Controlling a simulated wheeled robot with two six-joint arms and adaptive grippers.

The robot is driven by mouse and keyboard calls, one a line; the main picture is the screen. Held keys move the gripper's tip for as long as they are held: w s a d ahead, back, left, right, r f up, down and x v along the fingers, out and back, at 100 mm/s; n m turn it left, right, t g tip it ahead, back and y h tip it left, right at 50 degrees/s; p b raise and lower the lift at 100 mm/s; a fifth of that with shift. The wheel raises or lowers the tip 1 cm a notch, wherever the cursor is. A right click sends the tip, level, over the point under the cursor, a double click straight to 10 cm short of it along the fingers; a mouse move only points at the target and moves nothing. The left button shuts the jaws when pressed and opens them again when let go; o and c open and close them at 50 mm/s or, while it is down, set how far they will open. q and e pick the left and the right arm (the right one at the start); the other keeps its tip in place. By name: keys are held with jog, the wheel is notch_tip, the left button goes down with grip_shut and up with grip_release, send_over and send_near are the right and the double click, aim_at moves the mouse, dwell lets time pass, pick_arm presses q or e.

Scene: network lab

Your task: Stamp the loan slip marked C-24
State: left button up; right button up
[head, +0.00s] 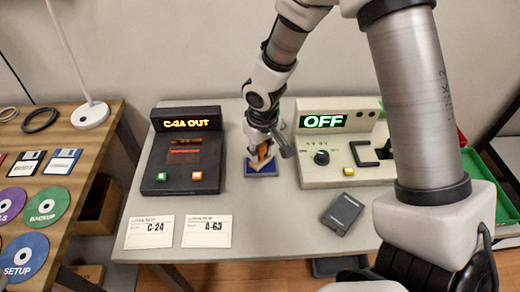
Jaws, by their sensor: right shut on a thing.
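The loan slip marked C-24 (149,240) lies flat at the front left of the grey table. A second slip, marked A-63 (207,240), lies just right of it. I see no stamp mark on either slip. My right gripper (263,150) points down behind the slips and is shut on a stamp with an orange-brown handle (262,154). The stamp is at a blue ink pad (262,172); whether it touches the pad I cannot tell. The gripper partly hides the stamp. My left gripper is not in view.
A black device (160,160) reading "C-24 OUT" stands left of the pad. A beige device (325,160) reading "OFF" stands right. A dark box (342,214) lies in front of it. The table (268,222) between slips and box is clear. A wooden desk with discs (47,207) is left.

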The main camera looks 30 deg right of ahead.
notch_tip(320, 180, up, 7)
jog(key=p, duration=0.5)
jog(key=shift+f, duration=0.2)
jog(key=shift+f, duration=0.1)
